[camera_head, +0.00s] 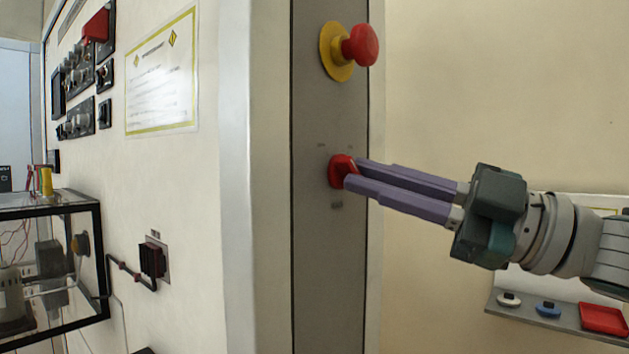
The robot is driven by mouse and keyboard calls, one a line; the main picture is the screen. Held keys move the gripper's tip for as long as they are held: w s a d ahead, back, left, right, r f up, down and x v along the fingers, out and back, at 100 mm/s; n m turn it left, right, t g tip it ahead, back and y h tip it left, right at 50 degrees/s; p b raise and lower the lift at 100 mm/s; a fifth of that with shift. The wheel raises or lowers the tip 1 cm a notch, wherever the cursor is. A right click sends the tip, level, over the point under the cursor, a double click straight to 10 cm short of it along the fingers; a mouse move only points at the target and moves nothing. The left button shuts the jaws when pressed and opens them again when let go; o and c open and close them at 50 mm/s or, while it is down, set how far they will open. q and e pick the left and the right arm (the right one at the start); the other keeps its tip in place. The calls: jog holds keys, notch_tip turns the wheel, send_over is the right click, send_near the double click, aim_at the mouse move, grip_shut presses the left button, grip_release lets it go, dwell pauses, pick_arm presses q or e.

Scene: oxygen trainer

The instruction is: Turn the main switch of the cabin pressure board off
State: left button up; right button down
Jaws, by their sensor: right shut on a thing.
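The main switch (338,171) is a red rotary knob on a narrow grey panel (325,270) in the middle of the view. My right gripper (352,173) comes in from the right, its two long purple fingers reaching the knob. The fingers are shut on the knob and hide part of it. The small markings around the knob are too blurred to read. My left gripper is not in view.
A red emergency button on a yellow base (361,46) sits above the switch. Left are a framed notice (162,73), switch modules and a black-framed glass case (98,240). A shelf with a red tray (604,319) is at lower right.

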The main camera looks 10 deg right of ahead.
jog(key=c, duration=0.9)
grip_release()
jog(key=b+v, duration=0.4)
jog(key=v, duration=0.6)
jog(key=shift+a+b, duration=0.1)
jog(key=shift+b, duration=0.2)
